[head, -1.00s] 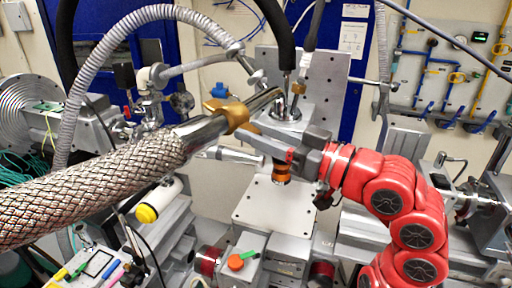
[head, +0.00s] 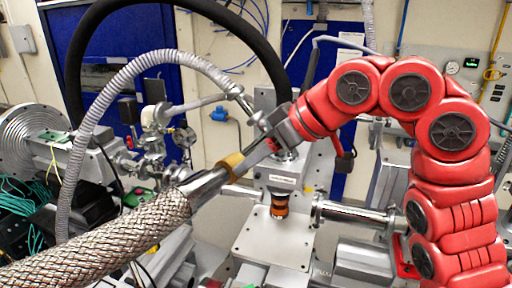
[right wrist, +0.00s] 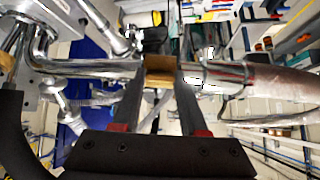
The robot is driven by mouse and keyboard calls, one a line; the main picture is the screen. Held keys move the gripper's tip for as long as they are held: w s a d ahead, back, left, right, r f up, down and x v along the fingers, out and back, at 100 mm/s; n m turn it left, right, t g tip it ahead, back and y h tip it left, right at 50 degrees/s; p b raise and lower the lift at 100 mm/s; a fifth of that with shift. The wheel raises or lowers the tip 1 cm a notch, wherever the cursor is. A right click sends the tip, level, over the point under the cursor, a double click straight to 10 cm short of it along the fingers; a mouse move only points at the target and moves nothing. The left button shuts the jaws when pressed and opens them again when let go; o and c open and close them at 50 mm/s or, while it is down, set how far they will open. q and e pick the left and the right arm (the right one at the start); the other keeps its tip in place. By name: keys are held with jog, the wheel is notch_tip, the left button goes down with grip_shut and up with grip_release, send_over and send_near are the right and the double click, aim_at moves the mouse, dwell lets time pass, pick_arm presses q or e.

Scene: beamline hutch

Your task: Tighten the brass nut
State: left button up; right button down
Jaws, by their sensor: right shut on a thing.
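The brass nut (head: 230,161) sits on a shiny metal tube at the end of a thick braided hose (head: 110,235) in the head view. My right gripper (head: 246,160) reaches down to it from the upper right. In the right wrist view the nut (right wrist: 160,72) lies between the two dark fingers of my right gripper (right wrist: 160,85), which is shut on it. The fingers hide the nut's sides. The tube runs out on both sides of the nut. My left gripper is in neither view.
A black hose (head: 92,60) and a grey corrugated hose (head: 88,130) arch over the left side. A dark and orange cylinder (head: 279,205) stands above a metal plate (head: 270,241). A horizontal metal pipe (head: 350,215) lies right of it.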

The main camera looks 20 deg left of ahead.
jog(key=shift+w+a+r+h+p, duration=0.15)
jog(key=shift+r+h+p, duration=0.4)
jog(key=shift+p, duration=0.55)
jog(key=shift+f, duration=0.15)
jog(key=shift+c, duration=2.2)
grip_release()
jog(key=shift+a, duration=0.15)
